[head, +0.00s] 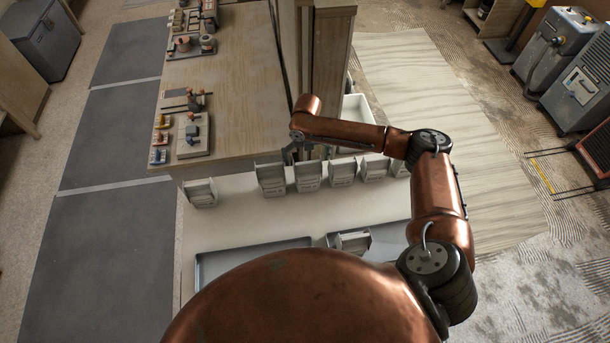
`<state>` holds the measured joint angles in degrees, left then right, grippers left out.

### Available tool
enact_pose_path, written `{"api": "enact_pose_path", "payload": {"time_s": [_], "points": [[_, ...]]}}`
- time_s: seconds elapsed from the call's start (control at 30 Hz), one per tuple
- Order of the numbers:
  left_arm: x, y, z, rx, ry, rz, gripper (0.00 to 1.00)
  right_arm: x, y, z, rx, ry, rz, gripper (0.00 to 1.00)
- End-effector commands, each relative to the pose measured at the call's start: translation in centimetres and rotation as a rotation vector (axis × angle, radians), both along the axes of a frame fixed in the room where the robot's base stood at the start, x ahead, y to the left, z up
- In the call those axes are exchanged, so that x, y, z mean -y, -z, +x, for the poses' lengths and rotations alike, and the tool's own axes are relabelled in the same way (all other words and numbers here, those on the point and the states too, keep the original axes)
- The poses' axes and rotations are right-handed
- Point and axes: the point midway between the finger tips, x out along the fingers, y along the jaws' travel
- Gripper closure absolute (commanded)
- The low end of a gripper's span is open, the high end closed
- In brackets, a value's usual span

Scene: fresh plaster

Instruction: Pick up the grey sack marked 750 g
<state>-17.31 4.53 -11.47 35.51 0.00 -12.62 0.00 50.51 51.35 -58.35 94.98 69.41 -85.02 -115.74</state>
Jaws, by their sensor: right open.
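Several similar grey sacks stand in a row along the back of the pale table (240,225). One sack (200,193) stands apart at the left, and others follow to the right: a sack (270,180), a sack (308,177), a sack (343,172) and a sack (375,168). Their marks are too small to read, so I cannot tell which is the 750 g one. My right gripper (306,153) is open at the back of the row, just behind the second and third sacks from the left. My left gripper is out of view.
A grey tray (215,262) lies at the table's front left; a second tray (388,238) at the right holds another grey sack (352,241). A wooden bench (235,90) with tools and a wooden post (332,60) stand behind. A white bin (358,110) is beyond the row.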

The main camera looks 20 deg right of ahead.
Motion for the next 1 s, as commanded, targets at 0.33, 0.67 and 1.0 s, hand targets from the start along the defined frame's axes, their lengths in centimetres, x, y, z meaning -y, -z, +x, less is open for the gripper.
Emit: {"api": "enact_pose_path", "payload": {"time_s": [0.33, 0.67, 1.0], "points": [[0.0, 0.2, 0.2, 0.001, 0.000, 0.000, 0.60, 0.0, 3.2, -0.1, -0.002, 0.002, 0.000, 0.04], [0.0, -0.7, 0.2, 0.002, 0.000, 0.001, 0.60, 0.3, 7.5, -0.6, -0.002, 0.001, 0.000, 0.04], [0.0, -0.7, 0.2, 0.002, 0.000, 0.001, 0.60, 0.3, 8.3, -0.6, 0.000, 0.000, 0.000, 0.05]]}}
